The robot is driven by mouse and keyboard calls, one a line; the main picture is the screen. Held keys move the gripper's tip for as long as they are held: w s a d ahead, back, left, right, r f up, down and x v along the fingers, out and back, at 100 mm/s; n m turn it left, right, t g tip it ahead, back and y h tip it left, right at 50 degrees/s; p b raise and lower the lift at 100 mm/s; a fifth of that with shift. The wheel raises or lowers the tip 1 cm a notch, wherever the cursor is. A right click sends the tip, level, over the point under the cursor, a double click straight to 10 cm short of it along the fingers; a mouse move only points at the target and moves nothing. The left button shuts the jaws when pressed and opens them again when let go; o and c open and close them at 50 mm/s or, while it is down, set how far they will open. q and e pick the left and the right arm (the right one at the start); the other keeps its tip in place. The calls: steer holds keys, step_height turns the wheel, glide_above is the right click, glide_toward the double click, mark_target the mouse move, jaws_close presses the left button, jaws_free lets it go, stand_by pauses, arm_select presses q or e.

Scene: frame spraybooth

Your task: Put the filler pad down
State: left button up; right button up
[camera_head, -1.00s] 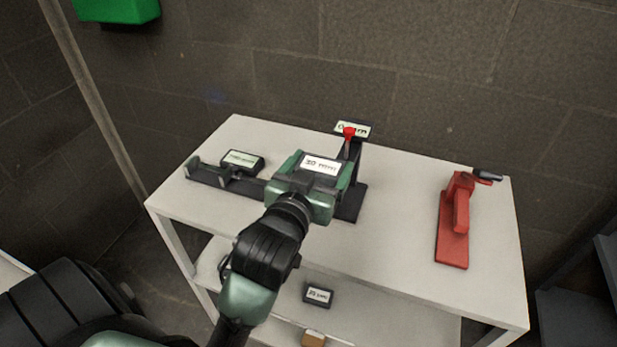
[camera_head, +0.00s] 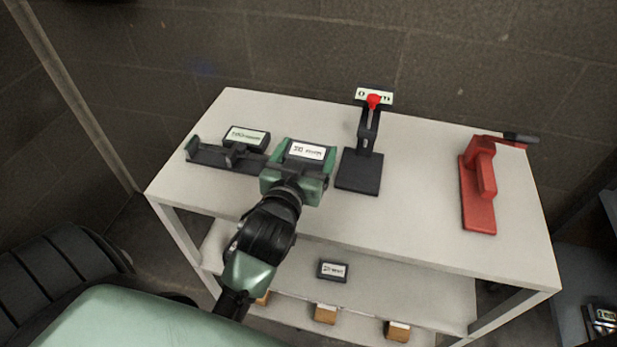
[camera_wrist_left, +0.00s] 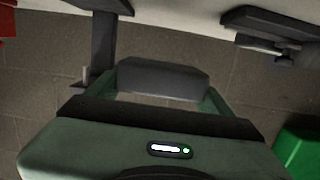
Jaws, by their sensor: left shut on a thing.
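A dark filler pad (camera_head: 307,151) with a white label is held between the green fingers of my left gripper (camera_head: 306,161). The label's small print is hard to read. In the left wrist view the pad (camera_wrist_left: 162,78) shows as a dark block between the two fingers. My left gripper is shut on it, over the white table top (camera_head: 420,222), between a black rail fixture and a black stand. I cannot tell whether the pad touches the table. My right gripper is not in view.
The black rail fixture (camera_head: 208,154) and another labelled pad (camera_head: 247,138) lie left. The black stand (camera_head: 359,172) with a red knob is close right. A red clamp-like tool (camera_head: 478,195) stands farther right.

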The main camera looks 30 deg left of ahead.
arm_select(q)
steer(key=shift+f+b, duration=0.35)
steer(key=shift+f, duration=3.2)
steer(key=shift+f, duration=0.1)
steer(key=o, duration=1)
